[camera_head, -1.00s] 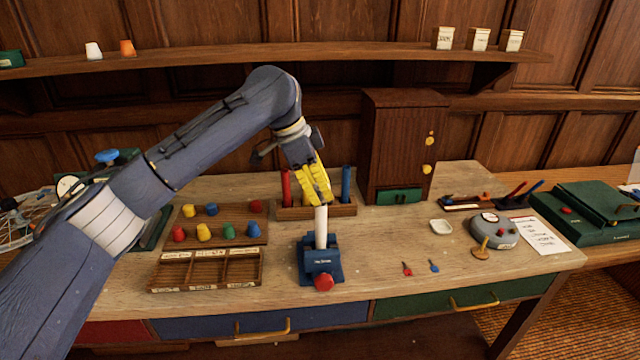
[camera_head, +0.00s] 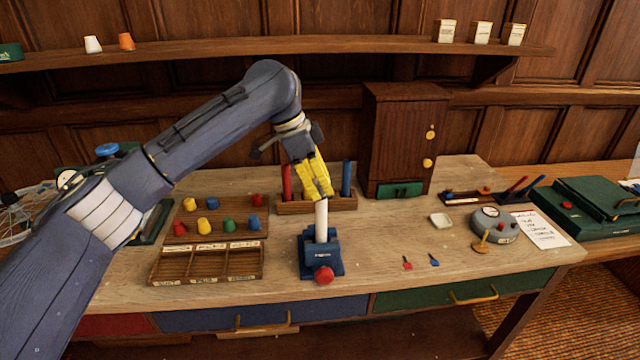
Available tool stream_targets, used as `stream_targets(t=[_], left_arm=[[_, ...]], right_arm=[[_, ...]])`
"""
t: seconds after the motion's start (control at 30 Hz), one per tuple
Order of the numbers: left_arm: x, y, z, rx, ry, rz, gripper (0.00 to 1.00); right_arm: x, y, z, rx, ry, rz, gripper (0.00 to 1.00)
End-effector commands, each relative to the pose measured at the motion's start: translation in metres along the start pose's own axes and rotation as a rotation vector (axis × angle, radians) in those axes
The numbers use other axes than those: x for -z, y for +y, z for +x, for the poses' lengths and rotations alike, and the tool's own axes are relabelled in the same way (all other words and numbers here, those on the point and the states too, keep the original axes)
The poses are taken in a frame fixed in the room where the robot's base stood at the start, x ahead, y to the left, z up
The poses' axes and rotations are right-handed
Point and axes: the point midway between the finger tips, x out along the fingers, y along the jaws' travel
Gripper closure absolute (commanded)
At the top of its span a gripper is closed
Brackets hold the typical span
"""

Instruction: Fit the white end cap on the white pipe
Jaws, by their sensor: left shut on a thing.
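The white pipe (camera_head: 321,222) stands upright with its lower end in a blue vise (camera_head: 321,262) with a red knob (camera_head: 323,275) on its front. My left gripper (camera_head: 322,194), with yellow fingers, comes down from above and is shut on the upper part of the pipe. The fingers hide the pipe's top end. A small white tapered cap (camera_head: 93,44), which looks like the end cap, stands on the wall shelf at the far upper left, well away from the gripper. My right gripper is not in view.
A rack (camera_head: 290,207) with red and blue pipes stands right behind the vise. A board of coloured caps (camera_head: 218,222) and a divided tray (camera_head: 205,263) lie to the left. A brown cabinet (camera_head: 400,130) stands behind. An orange cap (camera_head: 126,41) is beside the white one.

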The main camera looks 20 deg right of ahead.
Motion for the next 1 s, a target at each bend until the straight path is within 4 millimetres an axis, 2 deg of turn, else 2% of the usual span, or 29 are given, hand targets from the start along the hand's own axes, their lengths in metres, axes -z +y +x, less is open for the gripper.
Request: stream_targets(t=[1.0], left_arm=[[-0.007, 0.000, 0.018, 0.000, 0.000, 0.000, 0.97]], right_arm=[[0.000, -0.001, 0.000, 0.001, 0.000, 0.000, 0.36]])
